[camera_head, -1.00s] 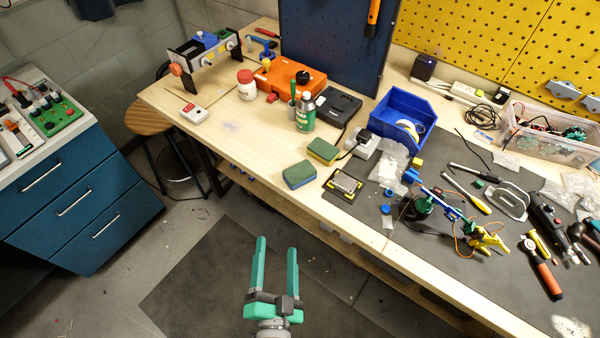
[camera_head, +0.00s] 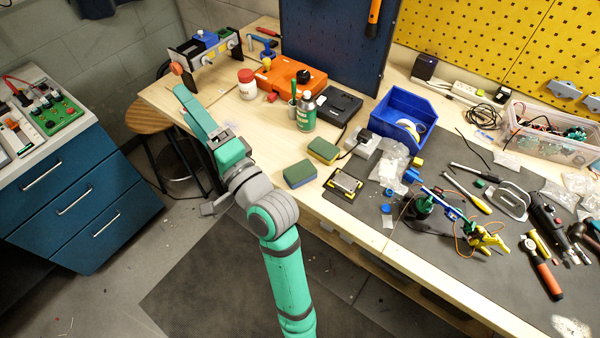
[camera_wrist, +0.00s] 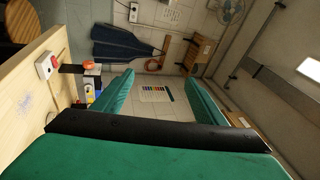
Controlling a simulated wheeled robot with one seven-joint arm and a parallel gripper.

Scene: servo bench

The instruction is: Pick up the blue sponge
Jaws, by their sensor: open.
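The blue sponge (camera_head: 299,174) lies flat near the front edge of the workbench, with a green top and blue sides. A second sponge (camera_head: 323,151), green on top with yellow sides, lies just behind it to the right. My gripper (camera_head: 184,92) is raised over the bench's left end, left of both sponges and well apart from them. In the wrist view my gripper (camera_wrist: 159,78) is open with nothing between its fingers. Neither sponge shows in the wrist view.
Behind the sponges stand a green bottle (camera_head: 305,112), an orange case (camera_head: 289,78) and a blue bin (camera_head: 402,116). A black-and-yellow framed part (camera_head: 344,185) lies right of the blue sponge. The wood left of the sponges is mostly clear.

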